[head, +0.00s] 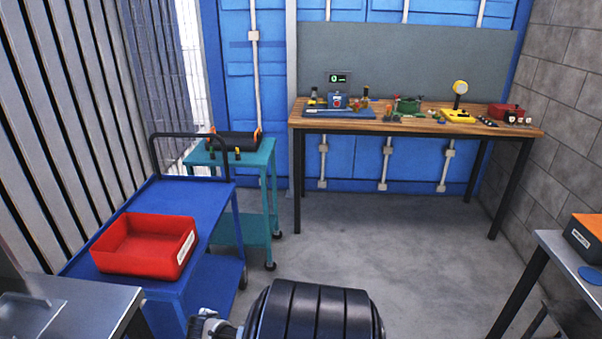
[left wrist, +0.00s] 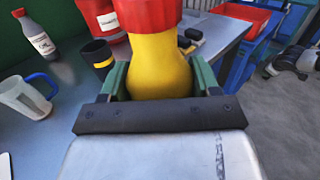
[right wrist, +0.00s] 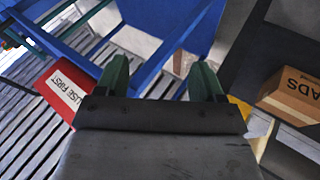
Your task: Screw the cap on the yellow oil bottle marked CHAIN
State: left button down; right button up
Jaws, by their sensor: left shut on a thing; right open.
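In the left wrist view my left gripper (left wrist: 160,80) is shut on a yellow bottle (left wrist: 158,62), with one green finger on each side of its body. A red ribbed cap (left wrist: 150,14) is at the top of the bottle, partly cut off by the picture edge; I cannot tell how tightly it sits. No CHAIN marking shows on the visible side. In the right wrist view my right gripper (right wrist: 160,76) is open, with nothing between its fingers. Neither gripper shows in the head view.
On a grey table (left wrist: 60,125) are a grey red-capped bottle (left wrist: 40,42), a clear jug (left wrist: 25,98), a red labelled container (left wrist: 103,18) and a black-and-yellow container (left wrist: 98,58). A red bin (head: 145,245) stands on a blue cart (head: 190,205). Mid-floor is clear.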

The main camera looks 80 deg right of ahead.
jog(key=s+a+f+n+g+y, duration=0.1)
jog(key=s+a+f+n+y, duration=0.15)
jog(key=s+a+f, duration=1.2)
jog(key=s+a+f+g+y, duration=0.1)
jog(key=s+a+f+y, duration=0.1)
jog(key=s+a, duration=0.7)
jog(key=s+a+f+y, duration=0.2)
jog(key=s+a+f, duration=0.3)
jog(key=s+a, duration=0.4)
jog(key=shift+s+a+g, duration=0.15)
jog(key=shift+a+g, duration=0.05)
jog(key=shift+g, duration=0.2)
pick_arm(q)
jog(key=shift+r, duration=0.1)
jog(key=s+a+n+t+y, duration=0.2)
jog(key=s+a+n+y, duration=0.1)
jog(key=a, duration=0.4)
jog(key=s+a+f+n+t+y, duration=0.1)
jog(key=s+a+n+t+y, duration=0.1)
jog(key=a+n+y, duration=0.3)
jog(key=s+a+y, duration=0.1)
jog(key=a+y, duration=0.1)
jog(key=y, duration=0.1)
jog(key=shift+y, duration=0.3)
jog(key=shift+a+f, duration=0.1)
pick_arm(e)
jog(key=shift+c, duration=0.3)
